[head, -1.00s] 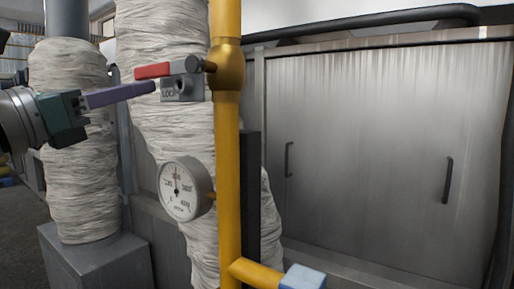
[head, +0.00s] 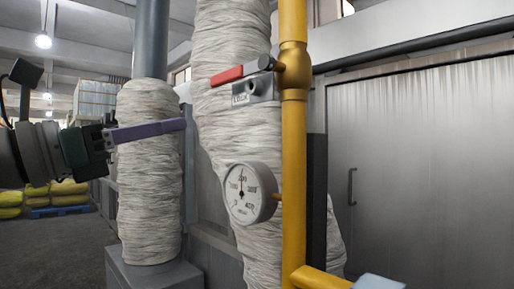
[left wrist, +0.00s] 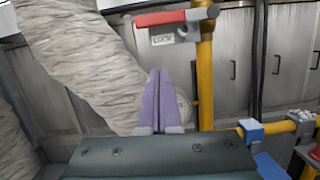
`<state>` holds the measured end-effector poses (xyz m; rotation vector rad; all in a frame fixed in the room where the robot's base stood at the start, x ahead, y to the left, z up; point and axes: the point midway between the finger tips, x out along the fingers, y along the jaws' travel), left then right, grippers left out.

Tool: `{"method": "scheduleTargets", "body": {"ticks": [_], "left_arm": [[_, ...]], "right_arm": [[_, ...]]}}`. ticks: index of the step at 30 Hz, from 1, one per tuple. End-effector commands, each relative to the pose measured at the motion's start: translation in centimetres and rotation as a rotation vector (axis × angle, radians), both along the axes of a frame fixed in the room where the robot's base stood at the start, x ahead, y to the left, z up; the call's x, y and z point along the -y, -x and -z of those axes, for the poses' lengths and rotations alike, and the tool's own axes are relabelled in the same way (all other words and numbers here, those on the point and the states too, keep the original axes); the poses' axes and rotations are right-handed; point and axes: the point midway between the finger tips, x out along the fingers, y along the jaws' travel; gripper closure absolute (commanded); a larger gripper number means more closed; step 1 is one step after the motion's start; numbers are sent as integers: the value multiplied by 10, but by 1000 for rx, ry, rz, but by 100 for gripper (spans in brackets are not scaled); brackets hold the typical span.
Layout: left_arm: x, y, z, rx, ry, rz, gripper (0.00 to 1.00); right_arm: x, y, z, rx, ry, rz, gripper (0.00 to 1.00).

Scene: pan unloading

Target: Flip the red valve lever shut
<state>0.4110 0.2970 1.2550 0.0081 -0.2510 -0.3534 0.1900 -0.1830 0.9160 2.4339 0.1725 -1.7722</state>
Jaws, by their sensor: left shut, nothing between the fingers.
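The red valve lever (head: 227,76) sticks out sideways to the left from a valve body on the yellow vertical pipe (head: 294,150). A grey plate marked LOCK (head: 254,91) sits just below it. My left gripper (head: 184,124), with purple fingers, is shut and empty. Its tips are left of and below the lever's free end, apart from it. In the left wrist view the shut fingers (left wrist: 159,75) point up toward the lever (left wrist: 161,18), with a gap between. My right gripper is not in view.
A round pressure gauge (head: 250,193) sits on the pipe below the valve. Wrapped thick pipes (head: 150,180) stand behind and beside my gripper. A metal cabinet (head: 430,170) is at the right. A blue handle (left wrist: 250,130) sits on the lower yellow pipe.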

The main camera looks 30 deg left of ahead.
Motion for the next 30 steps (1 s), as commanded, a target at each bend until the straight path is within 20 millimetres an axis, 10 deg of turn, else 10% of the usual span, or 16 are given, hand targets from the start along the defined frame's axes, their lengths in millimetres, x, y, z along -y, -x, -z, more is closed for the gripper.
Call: {"method": "scheduleTargets", "body": {"ticks": [25,30], "left_arm": [[-8,23,5,-1,8,0,100],[-19,25,-9,-15,327,-37,100]], "right_arm": [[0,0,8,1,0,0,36],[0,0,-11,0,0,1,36]]}}
